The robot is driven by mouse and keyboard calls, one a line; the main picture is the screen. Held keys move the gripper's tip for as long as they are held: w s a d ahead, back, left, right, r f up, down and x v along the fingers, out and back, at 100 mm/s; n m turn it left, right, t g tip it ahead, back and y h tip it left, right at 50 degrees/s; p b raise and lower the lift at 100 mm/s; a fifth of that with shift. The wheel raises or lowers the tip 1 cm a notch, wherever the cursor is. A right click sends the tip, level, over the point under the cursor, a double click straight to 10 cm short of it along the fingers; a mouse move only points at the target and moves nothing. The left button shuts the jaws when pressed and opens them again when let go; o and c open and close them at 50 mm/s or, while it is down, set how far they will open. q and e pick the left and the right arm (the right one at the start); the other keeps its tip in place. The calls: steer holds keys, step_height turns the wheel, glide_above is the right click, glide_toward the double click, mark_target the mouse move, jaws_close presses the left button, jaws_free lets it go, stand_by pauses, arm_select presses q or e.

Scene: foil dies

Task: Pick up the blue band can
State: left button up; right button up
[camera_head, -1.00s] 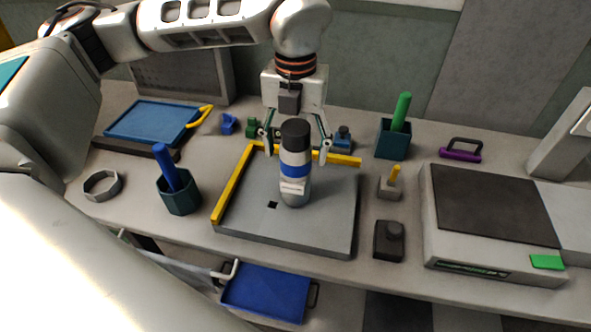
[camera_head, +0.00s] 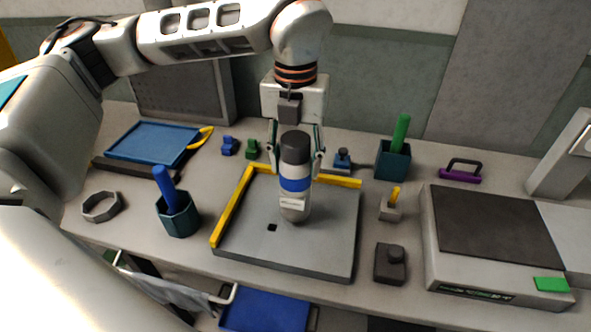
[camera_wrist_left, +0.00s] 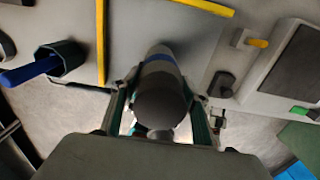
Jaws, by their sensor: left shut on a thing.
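The blue band can (camera_head: 294,184) is a white and grey cylinder with a black cap, a blue band and a small label. It stands upright on the grey plate (camera_head: 320,248) with yellow edge strips; I cannot tell whether its base touches the plate. My left gripper (camera_head: 296,166) comes down from above and behind, and its fingers are shut on the can, one on each side. In the left wrist view the can (camera_wrist_left: 160,92) sits between the two fingers (camera_wrist_left: 160,110), black cap toward the camera. My right gripper is not in view.
A teal hexagonal cup (camera_head: 178,215) holding a blue rod stands left of the plate. A teal square cup (camera_head: 392,160) with a green rod is behind right. A dark knobbed block (camera_head: 390,264) and a scale (camera_head: 490,277) stand right. A blue tray (camera_head: 150,143) lies back left.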

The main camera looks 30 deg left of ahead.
arm_select(q)
step_height(320, 180, up, 18)
steer(key=shift+f+p, duration=0.2)
steer(key=shift+p, duration=0.1)
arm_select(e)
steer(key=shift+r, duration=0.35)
